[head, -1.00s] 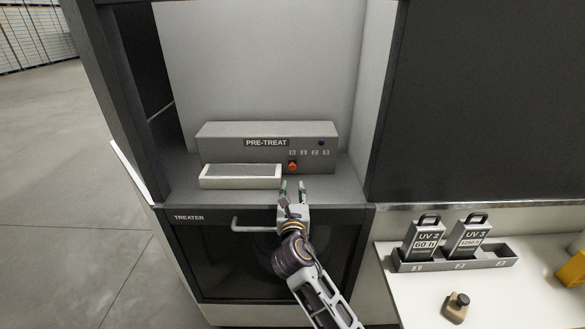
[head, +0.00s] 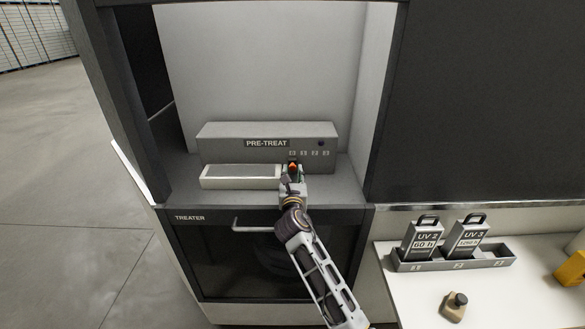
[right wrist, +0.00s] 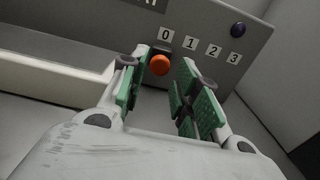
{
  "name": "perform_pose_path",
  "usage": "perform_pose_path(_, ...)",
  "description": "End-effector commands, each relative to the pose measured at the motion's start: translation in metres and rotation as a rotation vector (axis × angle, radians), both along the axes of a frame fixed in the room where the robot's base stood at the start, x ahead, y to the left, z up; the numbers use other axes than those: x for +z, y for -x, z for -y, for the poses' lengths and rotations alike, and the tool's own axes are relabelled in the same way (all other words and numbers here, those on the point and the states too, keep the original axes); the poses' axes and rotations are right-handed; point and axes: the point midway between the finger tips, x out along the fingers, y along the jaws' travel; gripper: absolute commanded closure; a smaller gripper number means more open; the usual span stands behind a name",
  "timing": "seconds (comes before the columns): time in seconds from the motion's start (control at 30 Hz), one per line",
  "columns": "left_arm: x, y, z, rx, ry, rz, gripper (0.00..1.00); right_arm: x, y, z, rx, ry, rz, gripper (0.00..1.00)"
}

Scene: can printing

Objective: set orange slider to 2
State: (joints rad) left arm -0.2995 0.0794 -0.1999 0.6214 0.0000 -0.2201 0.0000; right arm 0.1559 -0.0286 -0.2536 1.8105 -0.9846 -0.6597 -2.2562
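The orange slider (head: 292,166) is a small knob on the front of the grey PRE-TREAT box (head: 220,146). In the right wrist view the orange slider (right wrist: 160,65) sits below the label 0, left of the labels 1, 2 (right wrist: 213,51) and 3. My right gripper (head: 292,172) is in front of the box at the slider. In the right wrist view its green-padded fingers (right wrist: 165,80) are apart, one on each side of the slider. I cannot tell whether they touch it. My left gripper is not in view.
A white-rimmed tray (head: 240,184) stands left of the slider, close to my gripper. A dark blue button (right wrist: 238,30) is at the box's upper right. UV 2 (head: 424,239) and UV 3 (head: 467,238) blocks stand in a rack on the right counter. The treater's handle (head: 250,230) is below.

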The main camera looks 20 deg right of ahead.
Motion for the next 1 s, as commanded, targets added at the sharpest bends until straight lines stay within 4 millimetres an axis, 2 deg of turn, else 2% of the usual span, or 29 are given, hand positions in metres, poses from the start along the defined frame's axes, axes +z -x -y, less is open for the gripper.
perform_pose_path(0.4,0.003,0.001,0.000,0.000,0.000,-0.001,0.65,0.000,-0.036,0.010,0.001,0.000,0.000,0.69)
perform_pose_path(0.9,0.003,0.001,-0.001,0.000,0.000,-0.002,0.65,0.000,-0.042,0.012,0.001,0.000,0.001,0.69)
perform_pose_path(1.0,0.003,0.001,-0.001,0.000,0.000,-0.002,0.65,0.000,-0.042,0.012,0.001,0.000,0.000,0.81)
